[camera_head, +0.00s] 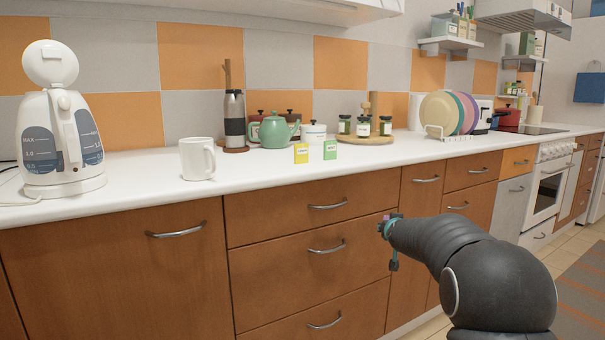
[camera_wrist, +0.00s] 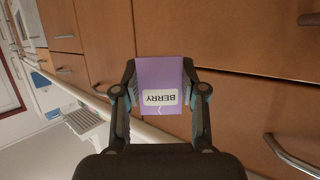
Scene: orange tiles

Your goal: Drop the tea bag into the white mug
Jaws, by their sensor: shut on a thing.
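The white mug (camera_head: 197,159) stands upright on the white counter at the left, with its handle to the right. My gripper (camera_head: 386,226) is in front of the drawers, below the counter edge and well to the right of the mug. In the wrist view my gripper (camera_wrist: 165,92) is shut on a purple tea bag (camera_wrist: 163,72) labelled BERRY, held between the two fingers. In the head view only a small purple part of the tea bag shows. The mug's inside is mostly hidden by its wall.
A yellow packet (camera_head: 301,153) and a green packet (camera_head: 330,150) stand on the counter (camera_head: 250,172) right of the mug. A white kettle (camera_head: 62,130) is at the left. A green teapot (camera_head: 274,131) and jars (camera_head: 364,127) stand behind. Counter around the mug's front is clear.

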